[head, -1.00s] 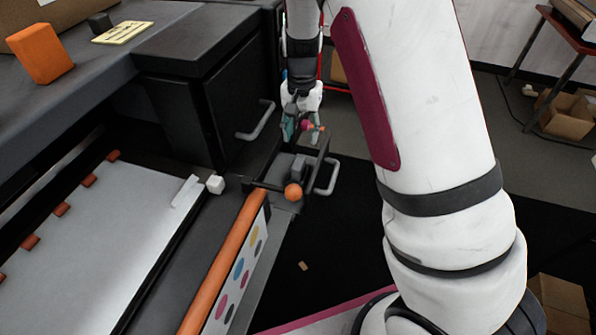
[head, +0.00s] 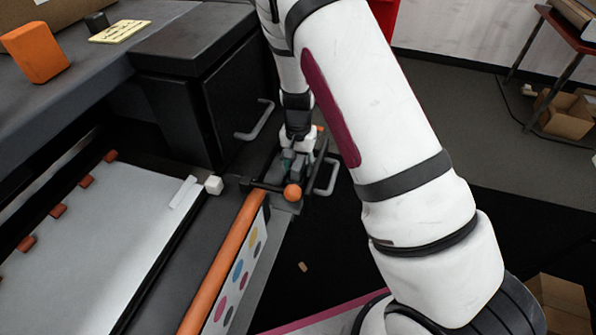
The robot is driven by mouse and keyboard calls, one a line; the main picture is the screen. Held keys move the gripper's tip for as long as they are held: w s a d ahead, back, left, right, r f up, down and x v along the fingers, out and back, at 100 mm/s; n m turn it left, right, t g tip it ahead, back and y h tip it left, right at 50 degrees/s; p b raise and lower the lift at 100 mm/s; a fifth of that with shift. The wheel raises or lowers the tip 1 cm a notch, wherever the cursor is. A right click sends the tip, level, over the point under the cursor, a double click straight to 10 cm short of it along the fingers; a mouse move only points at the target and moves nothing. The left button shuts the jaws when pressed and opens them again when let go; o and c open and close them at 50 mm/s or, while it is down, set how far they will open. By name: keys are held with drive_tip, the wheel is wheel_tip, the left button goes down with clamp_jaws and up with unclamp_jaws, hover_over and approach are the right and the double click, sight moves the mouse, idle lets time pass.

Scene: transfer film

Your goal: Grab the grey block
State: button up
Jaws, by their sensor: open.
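A grey block (head: 293,176) sits in the small dark holder at the end of the orange roller, partly hidden by my gripper and hard to make out. The jaws are open. I cannot tell whether the fingers touch the block or stand on both sides of it.
An orange ball-like knob (head: 292,192) and a handle (head: 329,178) border the holder. A black cabinet (head: 240,95) with a handle stands close at left. An orange block (head: 36,52) sits on the upper shelf.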

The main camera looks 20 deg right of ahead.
drive_tip(key=shift+f, duration=0.1)
drive_tip(key=shift+c, duration=0.3)
clamp_jaws()
